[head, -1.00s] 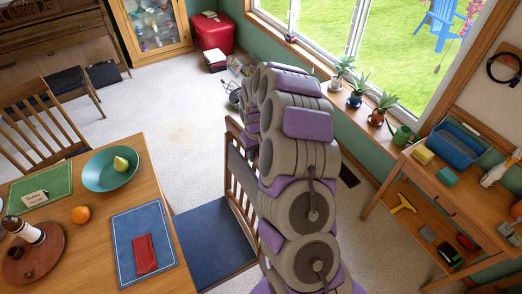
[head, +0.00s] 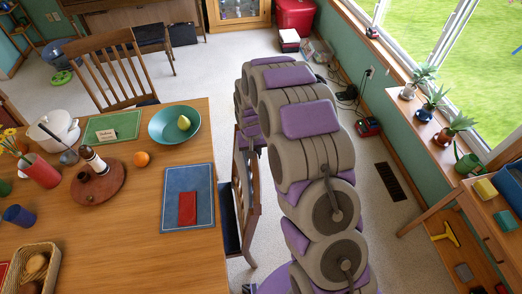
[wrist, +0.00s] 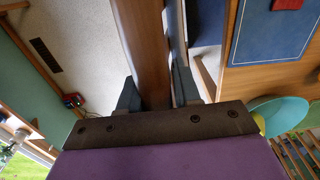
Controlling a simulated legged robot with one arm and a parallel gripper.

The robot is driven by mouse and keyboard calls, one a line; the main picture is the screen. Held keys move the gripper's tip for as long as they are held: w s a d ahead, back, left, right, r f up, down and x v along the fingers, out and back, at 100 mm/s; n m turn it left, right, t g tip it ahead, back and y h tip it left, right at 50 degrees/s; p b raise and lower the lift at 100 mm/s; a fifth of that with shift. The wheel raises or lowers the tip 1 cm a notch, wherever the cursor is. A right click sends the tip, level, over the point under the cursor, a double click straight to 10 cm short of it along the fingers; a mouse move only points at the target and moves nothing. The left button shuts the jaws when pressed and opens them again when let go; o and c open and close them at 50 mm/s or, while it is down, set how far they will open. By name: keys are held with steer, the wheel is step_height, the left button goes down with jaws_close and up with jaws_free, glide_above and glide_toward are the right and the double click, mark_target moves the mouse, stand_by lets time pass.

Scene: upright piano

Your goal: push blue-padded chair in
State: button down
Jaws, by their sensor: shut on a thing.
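The blue-padded chair (head: 248,213) stands at the table's right side, partly hidden by my arm. Its wooden back is upright, and only a narrow strip of its dark blue seat (head: 230,218) shows beside the table edge. The wooden table (head: 130,225) is left of it. In the wrist view, my gripper (wrist: 156,92) is shut on a wooden part of the chair's back (wrist: 144,40), one dark finger on each side. In the head view my arm hides the gripper.
A blue placemat with a red napkin (head: 187,208) lies near the chair's table edge. A second chair (head: 112,68) stands at the table's far side. A wooden side table (head: 440,212) stands at right, under the window wall. Pale floor lies open between it and my arm.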

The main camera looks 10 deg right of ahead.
steer(key=shift+a, duration=0.4)
steer(key=c, duration=1.2)
jaws_free()
steer(key=shift+r, duration=0.1)
steer(key=o, duration=0.3)
steer(key=shift+a, duration=0.35)
steer(key=shift+d, duration=0.35)
steer(key=shift+d+r, duration=0.1)
steer(key=shift+r, duration=0.2)
steer(key=r, duration=0.8)
steer(key=r+p, duration=0.1)
steer(key=r, duration=0.7)
steer(key=shift+w+a+r+p, duration=0.1)
steer(key=shift+a+r+p, duration=0.1)
steer(key=shift+r+p, duration=0.1)
